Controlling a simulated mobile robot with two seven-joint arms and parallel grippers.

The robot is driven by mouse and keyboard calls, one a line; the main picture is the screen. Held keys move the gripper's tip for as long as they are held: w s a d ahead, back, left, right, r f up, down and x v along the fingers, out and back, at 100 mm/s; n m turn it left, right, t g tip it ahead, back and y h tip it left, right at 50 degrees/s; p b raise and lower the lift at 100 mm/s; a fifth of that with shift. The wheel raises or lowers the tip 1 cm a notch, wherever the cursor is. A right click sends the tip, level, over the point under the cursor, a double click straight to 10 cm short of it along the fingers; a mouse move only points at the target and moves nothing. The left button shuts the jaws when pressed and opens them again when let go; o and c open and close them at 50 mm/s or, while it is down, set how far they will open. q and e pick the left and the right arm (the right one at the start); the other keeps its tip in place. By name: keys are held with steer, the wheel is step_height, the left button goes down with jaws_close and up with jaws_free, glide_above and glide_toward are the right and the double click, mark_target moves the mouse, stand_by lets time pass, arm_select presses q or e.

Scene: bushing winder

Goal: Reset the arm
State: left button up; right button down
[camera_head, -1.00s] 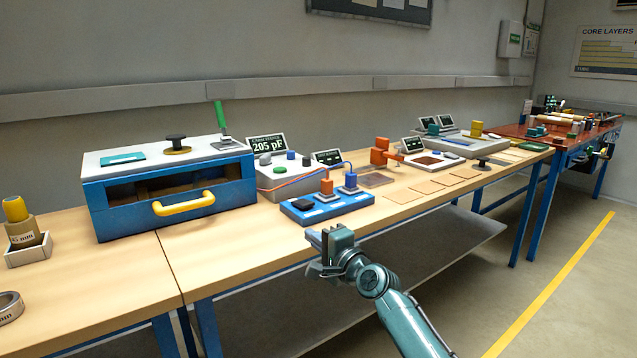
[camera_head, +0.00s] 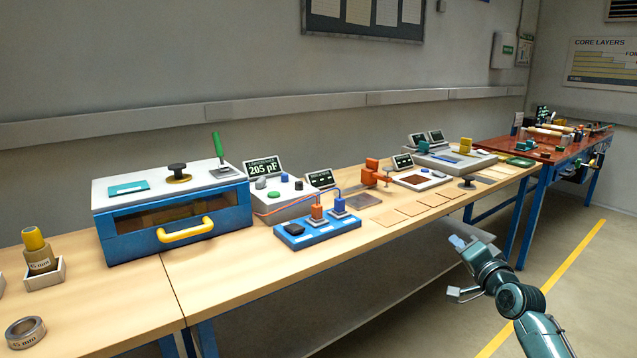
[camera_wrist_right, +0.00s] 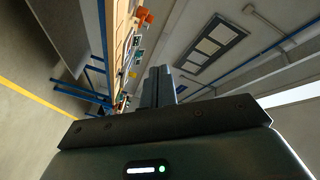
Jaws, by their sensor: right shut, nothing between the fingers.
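My right gripper (camera_head: 458,268) is in the head view at the lower right, in front of the bench's front edge and apart from it, over the floor side. Its fingers are closed with nothing between them. In the right wrist view the closed fingers (camera_wrist_right: 159,88) point past the bench toward the wall, and that picture is turned on its side. My left gripper is in neither view.
The wooden bench (camera_head: 235,275) carries a blue box with a yellow handle (camera_head: 185,230), a blue block with terminals (camera_head: 318,232), a tester reading 205 pF (camera_head: 263,167) and an orange clamp (camera_head: 372,172). A red-topped table (camera_head: 500,145) stands farther right. The floor (camera_head: 590,310) at right is clear.

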steer(key=d+n+h, duration=0.4)
steer(key=d+n, duration=0.1)
steer(key=n, duration=0.6)
steer(key=s+a+f+n+g+y, duration=0.1)
steer(key=s+a+f+g+y, duration=0.1)
steer(key=s+a+f, duration=0.7)
steer(key=s+a+f+n+g+y, duration=0.15)
steer(key=s+a+f, duration=0.35)
steer(key=s+f, duration=0.7)
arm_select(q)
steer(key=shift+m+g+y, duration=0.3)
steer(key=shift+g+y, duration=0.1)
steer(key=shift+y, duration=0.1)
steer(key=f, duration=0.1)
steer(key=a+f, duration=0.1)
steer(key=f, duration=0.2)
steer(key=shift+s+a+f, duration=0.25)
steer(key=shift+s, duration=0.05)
arm_select(e)
steer(key=s+a+f+g, duration=0.1)
steer(key=s+a+f, duration=0.2)
steer(key=s, duration=0.6)
steer(key=s+a+f+m+g+y, duration=0.1)
steer(key=s+a+f+g, duration=0.1)
steer(key=s, duration=0.7)
steer(key=shift+s+a+f, duration=0.25)
steer(key=shift+a+f, duration=0.25)
steer(key=shift+a, duration=0.75)
steer(key=shift+g+y, duration=0.25)
